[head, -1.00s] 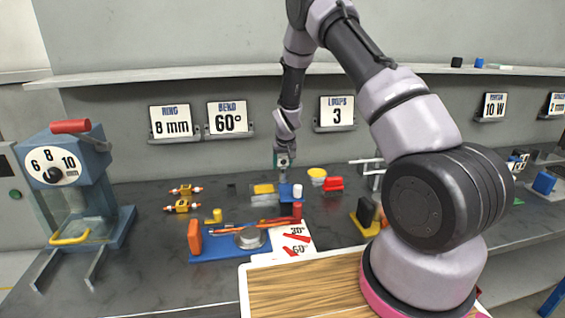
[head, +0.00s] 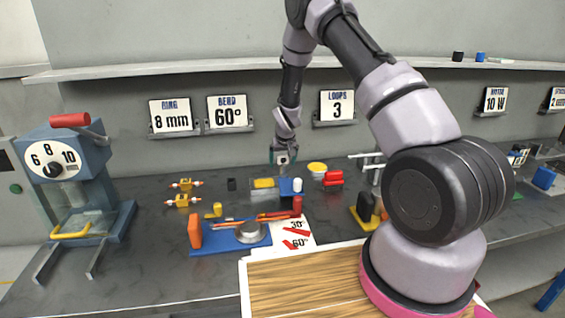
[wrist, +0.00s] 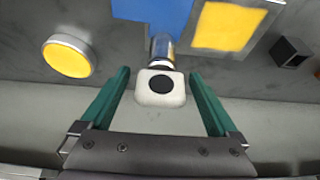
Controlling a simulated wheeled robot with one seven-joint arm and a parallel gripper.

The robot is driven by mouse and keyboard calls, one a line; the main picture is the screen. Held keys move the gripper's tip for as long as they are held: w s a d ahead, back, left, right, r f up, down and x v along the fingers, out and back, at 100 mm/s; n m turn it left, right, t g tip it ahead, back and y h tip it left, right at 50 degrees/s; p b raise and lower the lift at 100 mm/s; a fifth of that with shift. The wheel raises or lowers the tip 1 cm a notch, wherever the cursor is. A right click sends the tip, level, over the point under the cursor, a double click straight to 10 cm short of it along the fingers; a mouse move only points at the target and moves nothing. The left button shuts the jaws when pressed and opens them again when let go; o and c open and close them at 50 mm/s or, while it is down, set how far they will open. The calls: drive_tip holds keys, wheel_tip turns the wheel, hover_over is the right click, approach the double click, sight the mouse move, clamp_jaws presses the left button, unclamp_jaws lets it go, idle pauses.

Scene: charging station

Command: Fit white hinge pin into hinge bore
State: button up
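A white pin (head: 297,185) stands upright beside a small blue block (head: 286,188) near the middle of the bench. In the wrist view a white head with a dark round spot (wrist: 160,88), which looks like this pin, sits at the end of a shiny shaft next to the blue block (wrist: 152,10). My gripper (head: 282,157) is above and slightly left of it in the head view. In the wrist view its green fingers (wrist: 158,76) are spread, one on each side of the white head, with gaps. I cannot make out the hinge bore.
A yellow plate (head: 263,183) lies left of the blue block and a yellow-topped round cup (head: 317,168) right of it. A blue bending jig (head: 213,247) with an orange post stands in front. A black open box (wrist: 291,51) shows in the wrist view. The dial machine (head: 75,175) is far left.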

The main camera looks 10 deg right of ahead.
drive_tip(key=s+d+r+m, duration=0.1)
drive_tip(key=s+r, duration=0.5)
drive_tip(key=r, duration=0.5)
drive_tip(key=s+d+r+m+t+y, duration=0.15)
drive_tip(key=s+r, duration=0.35)
drive_tip(key=r, duration=0.6)
drive_tip(key=s+d+r, duration=0.2)
drive_tip(key=s+r, duration=0.4)
drive_tip(key=r, duration=0.6)
drive_tip(key=s+r+m, duration=0.1)
drive_tip(key=s+r, duration=0.3)
drive_tip(key=s, duration=0.7)
drive_tip(key=s+d+r+t, duration=0.1)
drive_tip(key=s+r, duration=0.4)
drive_tip(key=s, duration=0.7)
drive_tip(key=shift+s+d+m, duration=0.15)
drive_tip(key=shift+m, duration=0.2)
drive_tip(key=shift+y, duration=0.25)
